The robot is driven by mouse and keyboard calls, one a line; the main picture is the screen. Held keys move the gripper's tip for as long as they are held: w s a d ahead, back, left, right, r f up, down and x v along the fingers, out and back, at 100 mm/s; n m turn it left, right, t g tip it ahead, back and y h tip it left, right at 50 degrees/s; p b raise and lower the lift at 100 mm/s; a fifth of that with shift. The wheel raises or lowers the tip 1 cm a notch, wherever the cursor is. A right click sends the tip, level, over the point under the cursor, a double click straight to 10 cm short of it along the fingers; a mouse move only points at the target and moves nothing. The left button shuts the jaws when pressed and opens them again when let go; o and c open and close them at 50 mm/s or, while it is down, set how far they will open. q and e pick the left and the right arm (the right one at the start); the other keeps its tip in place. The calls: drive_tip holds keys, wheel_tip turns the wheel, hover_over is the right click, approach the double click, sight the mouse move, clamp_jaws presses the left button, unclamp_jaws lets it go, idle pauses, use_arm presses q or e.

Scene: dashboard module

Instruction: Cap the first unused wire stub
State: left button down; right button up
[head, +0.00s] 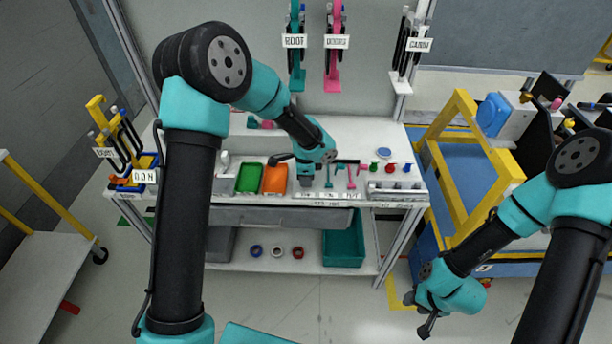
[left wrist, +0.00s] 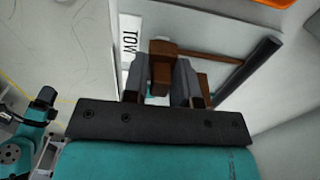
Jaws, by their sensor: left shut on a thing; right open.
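My left gripper (head: 306,181) is low over the bench, at the row of small tools and labels right of the orange tray. In the left wrist view the left gripper (left wrist: 162,85) is shut on a brown piece (left wrist: 162,62). A brown bar and a dark rod (left wrist: 250,70) reach right of it; I cannot tell whether they are one piece. My right gripper (head: 427,318) hangs open and empty at the lower right, away from the bench. I cannot pick out a wire stub or a cap for certain in either view.
The bench (head: 350,130) holds a green tray (head: 249,178), an orange tray (head: 275,179), a pink tool (head: 351,177) and small coloured pieces including a red one (head: 391,167). A teal bin (head: 344,243) stands below. A yellow-framed cart (head: 447,150) is at right.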

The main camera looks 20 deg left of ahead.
use_arm(q)
drive_tip(key=shift+f, duration=0.8)
drive_tip(key=c, duration=0.8)
unclamp_jaws()
wheel_tip(320, 180, up, 18)
drive_tip(key=shift+f, duration=0.25)
idle(0.5)
